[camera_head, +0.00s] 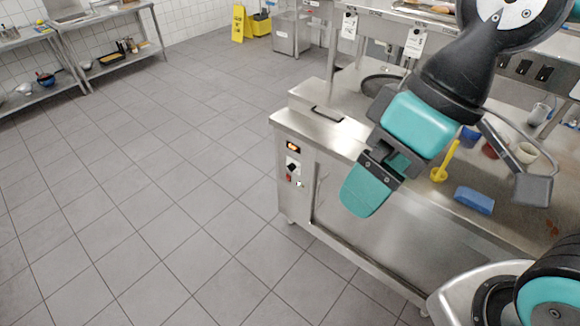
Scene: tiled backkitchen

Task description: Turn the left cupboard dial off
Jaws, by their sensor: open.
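The stainless-steel cupboard (350,215) stands at centre right. A control panel with a lit orange display (293,147) is on the left of its front. Below the display is a small black dial (292,164); its exact setting is too small to tell. My gripper (367,190) hangs in front of the cupboard, to the right of the dial and apart from it in the picture. It is open, and nothing shows in it. One teal finger shows clearly; the other is mostly hidden.
Small red and white switches (292,182) sit below the dial. The counter top holds a blue sponge (474,200), a yellow brush (445,162) and several cups. The tiled floor (150,210) left of the cupboard is clear. A yellow floor sign (238,23) stands at the back.

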